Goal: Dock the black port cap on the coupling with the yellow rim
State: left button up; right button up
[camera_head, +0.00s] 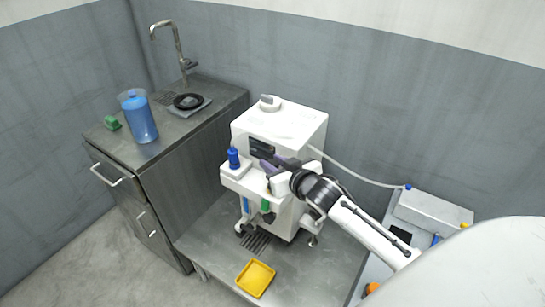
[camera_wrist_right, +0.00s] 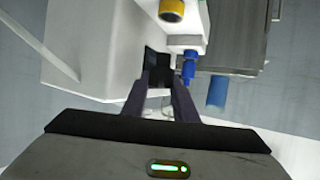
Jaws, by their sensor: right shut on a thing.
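My right gripper (camera_head: 276,164) is in front of the upper front of the white machine (camera_head: 290,122). In the right wrist view its dark purple fingers (camera_wrist_right: 160,88) are closed on a small black thing (camera_wrist_right: 160,76), which I take to be the black port cap; its shape is mostly hidden. The coupling with the yellow rim (camera_wrist_right: 172,10) shows at the top of the right wrist view, apart from the fingertips; I cannot make it out in the head view. My left gripper is not in view.
A blue-topped fitting (camera_head: 233,157) stands on the machine's front ledge, close to the fingers. A steel sink counter (camera_head: 152,150) with a blue jug (camera_head: 140,118) is at left, and a grey box (camera_head: 430,211) at right.

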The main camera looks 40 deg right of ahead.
jog(key=shift+f+b, duration=0.3)
jog(key=shift+f, duration=0.55)
notch_tip(320, 180, down, 3)
jog(key=shift+r+b, duration=0.1)
jog(key=shift+b, duration=1.1)
jog(key=shift+f+b, duration=0.5)
jog(key=shift+a+r+p, duration=0.1)
jog(key=shift+p, duration=0.55)
jog(key=shift+f+b, duration=0.4)
jog(key=shift+f, duration=0.25)
jog(key=o, duration=0.8)
jog(key=shift+c, duration=0.2)
jog(key=shift+s, duration=0.15)
